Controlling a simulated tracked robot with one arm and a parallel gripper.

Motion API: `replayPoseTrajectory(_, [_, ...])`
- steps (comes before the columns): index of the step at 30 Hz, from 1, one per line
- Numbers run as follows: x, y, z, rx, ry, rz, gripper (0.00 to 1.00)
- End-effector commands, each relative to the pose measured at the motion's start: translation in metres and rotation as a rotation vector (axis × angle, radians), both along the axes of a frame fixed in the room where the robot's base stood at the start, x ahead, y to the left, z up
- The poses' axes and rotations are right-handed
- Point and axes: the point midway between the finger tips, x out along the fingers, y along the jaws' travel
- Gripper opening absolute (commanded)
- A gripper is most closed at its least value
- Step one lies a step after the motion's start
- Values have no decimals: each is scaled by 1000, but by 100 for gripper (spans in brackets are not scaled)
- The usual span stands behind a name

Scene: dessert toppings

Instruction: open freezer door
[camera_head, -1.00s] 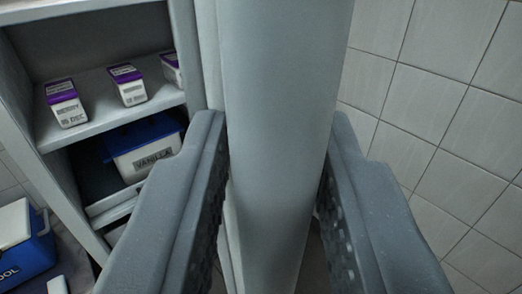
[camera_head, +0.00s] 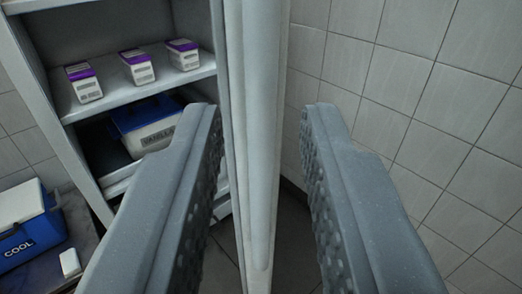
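The freezer door (camera_head: 262,130) stands open and shows nearly edge-on as a tall pale panel in the middle of the view. The freezer (camera_head: 62,150) is open at the left, with its shelves in sight. My gripper (camera_head: 262,108) is open, with one finger on each side of the door panel. A gap shows between the panel and the right finger. The left finger is close to the panel, and I cannot tell whether it touches.
Several purple-topped cartons (camera_head: 137,67) stand on the upper shelf. A blue-lidded vanilla tub (camera_head: 150,125) sits below. A blue cooler (camera_head: 28,232) and a small white item (camera_head: 70,263) are at lower left. A tiled wall (camera_head: 400,110) is at right.

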Motion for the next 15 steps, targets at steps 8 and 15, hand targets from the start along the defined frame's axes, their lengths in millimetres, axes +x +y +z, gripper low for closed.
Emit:
replayPoseTrajectory(8, [-33, -3, -1, 0, 1, -1, 24])
replayPoseTrajectory(15, [-37, -2, -1, 0, 1, 2, 24])
